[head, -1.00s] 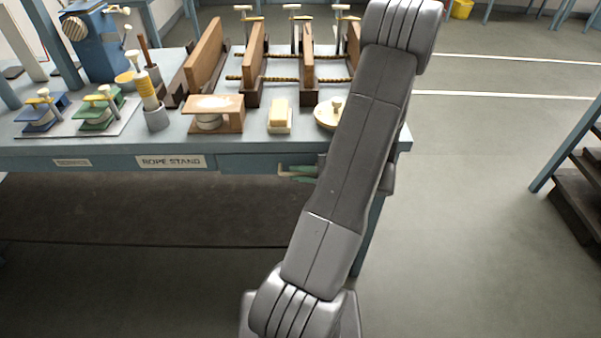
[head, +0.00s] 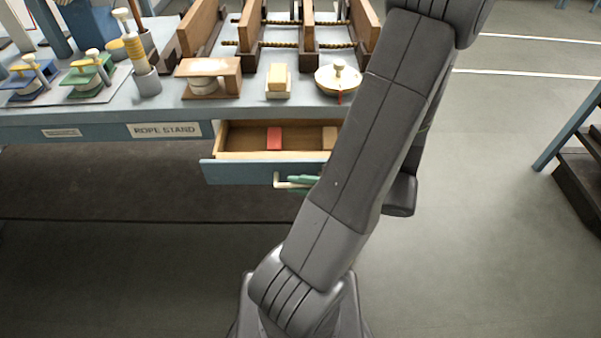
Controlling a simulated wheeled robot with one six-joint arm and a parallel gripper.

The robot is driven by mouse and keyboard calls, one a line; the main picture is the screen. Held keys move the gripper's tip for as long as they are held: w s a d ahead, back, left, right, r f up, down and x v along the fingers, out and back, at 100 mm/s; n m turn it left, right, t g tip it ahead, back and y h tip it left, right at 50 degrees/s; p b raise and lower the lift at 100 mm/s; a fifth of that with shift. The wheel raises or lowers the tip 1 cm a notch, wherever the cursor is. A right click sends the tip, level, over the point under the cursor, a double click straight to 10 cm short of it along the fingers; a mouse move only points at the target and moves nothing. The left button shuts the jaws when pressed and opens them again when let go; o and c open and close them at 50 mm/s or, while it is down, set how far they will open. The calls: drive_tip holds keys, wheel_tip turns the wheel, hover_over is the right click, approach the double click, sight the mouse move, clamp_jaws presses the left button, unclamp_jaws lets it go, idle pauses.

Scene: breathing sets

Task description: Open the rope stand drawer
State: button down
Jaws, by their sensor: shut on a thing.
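The rope stand drawer (head: 238,174) is pulled out from under the bench top, and its wooden inside shows. Its front is blue-grey, with a pale handle (head: 279,181). A white label reading ROPE STAND (head: 164,130) is on the bench edge left of it. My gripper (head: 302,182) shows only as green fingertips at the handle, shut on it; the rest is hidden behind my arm. The right part of the drawer is also hidden by my arm.
A red block (head: 274,138) and a tan block (head: 329,138) lie in the drawer.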

drive_tip(key=shift+s, duration=0.6)
drive_tip(key=c, duration=1.5)
unclamp_jaws()
drive_tip(key=shift+d, duration=0.15)
drive_tip(key=v, duration=1.3)
drive_tip(key=shift+s+d+r+p, duration=0.1)
drive_tip(key=shift+s+d+p, duration=0.1)
drive_tip(key=shift+p, duration=0.1)
drive_tip(key=shift+a, duration=0.1)
drive_tip(key=x, duration=1.3)
drive_tip(key=shift+w+a+b, duration=0.25)
drive_tip(key=shift+w+b, duration=0.05)
